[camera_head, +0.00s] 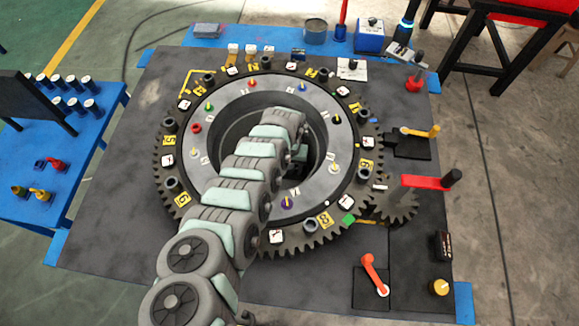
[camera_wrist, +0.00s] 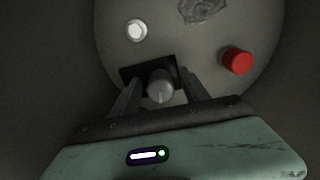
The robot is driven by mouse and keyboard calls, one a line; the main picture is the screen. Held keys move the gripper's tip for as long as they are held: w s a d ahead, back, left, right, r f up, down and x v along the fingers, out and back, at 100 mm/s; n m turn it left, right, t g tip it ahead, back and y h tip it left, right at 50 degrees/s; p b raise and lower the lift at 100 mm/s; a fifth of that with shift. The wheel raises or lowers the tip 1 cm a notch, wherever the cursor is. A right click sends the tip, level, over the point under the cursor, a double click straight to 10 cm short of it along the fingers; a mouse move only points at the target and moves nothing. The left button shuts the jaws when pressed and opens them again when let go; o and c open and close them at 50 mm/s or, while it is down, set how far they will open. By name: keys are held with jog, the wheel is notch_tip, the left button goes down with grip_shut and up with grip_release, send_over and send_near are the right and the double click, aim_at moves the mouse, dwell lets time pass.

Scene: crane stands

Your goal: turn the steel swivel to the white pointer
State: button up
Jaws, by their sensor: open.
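The steel swivel (camera_wrist: 160,87) is a small grey knob on a dark square base, seen in the wrist view on the round floor of a well. A thin light line marks its near end. My gripper (camera_wrist: 160,78) is open, with one finger on each side of the swivel; I cannot tell whether either touches it. In the head view my arm reaches into the dark central opening and hides the swivel and fingertips.
In the wrist view a white round piece (camera_wrist: 137,30) and a red knob (camera_wrist: 238,60) flank the swivel on the floor. The well walls are close around. A toothed black ring (camera_head: 300,240) with several pegs and yellow tags surrounds the opening. A red lever (camera_head: 425,181) stands at right.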

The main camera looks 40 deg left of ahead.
grip_shut()
dwell(0.5)
jog(key=shift+a+r+m, duration=0.1)
jog(key=shift+m, duration=0.2)
jog(key=m+p, duration=0.1)
jog(key=m, duration=0.2)
jog(key=shift+m, duration=2.5)
